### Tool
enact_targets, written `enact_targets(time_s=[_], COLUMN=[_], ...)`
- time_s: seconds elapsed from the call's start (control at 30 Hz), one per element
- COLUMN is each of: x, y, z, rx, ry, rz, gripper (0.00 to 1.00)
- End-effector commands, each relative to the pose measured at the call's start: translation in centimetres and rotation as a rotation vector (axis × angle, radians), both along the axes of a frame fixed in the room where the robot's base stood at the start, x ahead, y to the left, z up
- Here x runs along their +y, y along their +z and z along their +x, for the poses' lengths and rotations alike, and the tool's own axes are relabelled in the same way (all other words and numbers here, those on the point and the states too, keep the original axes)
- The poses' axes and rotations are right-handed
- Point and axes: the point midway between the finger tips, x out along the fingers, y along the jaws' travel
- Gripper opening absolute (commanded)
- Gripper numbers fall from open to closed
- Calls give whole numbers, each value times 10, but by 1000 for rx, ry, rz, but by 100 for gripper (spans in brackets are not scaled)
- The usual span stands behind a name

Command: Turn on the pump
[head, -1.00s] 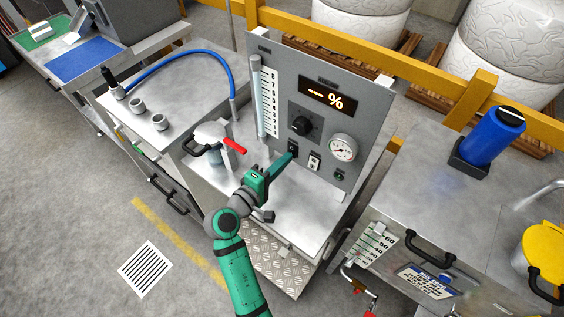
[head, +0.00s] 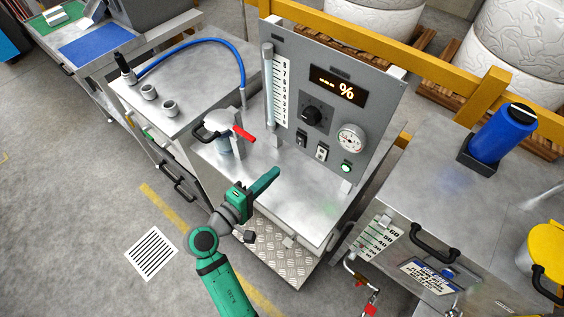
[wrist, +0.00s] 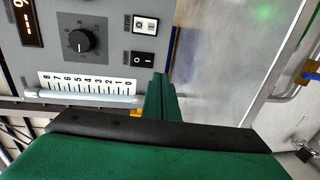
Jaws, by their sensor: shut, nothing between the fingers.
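The grey control panel (head: 330,100) stands upright at the back of a metal bench. Low on it are a black rocker switch (head: 301,139) and a white-framed rocker switch (head: 321,152), with a lit green lamp (head: 346,168) to their right. The wrist view also shows the black rocker (wrist: 144,58) and the white-framed rocker (wrist: 145,24). My gripper (head: 274,173) is shut and empty, in front of the panel below the black rocker and apart from it. Its closed fingers (wrist: 160,95) also show in the wrist view.
The panel carries a display (head: 338,86) reading dashes and %, a black knob (head: 311,116), a round gauge (head: 351,138) and a scale tube (head: 269,95). A red-handled valve (head: 242,132) stands left of my gripper. The bench top (head: 310,185) is clear to the right.

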Motion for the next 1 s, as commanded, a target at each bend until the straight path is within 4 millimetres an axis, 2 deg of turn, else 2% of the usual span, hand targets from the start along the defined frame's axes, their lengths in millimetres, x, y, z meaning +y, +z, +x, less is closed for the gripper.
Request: enact_targets(time_s=[0.1,0.3,1.0], x=[11,21,26], y=[-2,-5,-5], z=[-15,-29,-32], rx=[1,1,0], ry=[1,-1,4], rz=[1,0,0], gripper=[0,0,0])
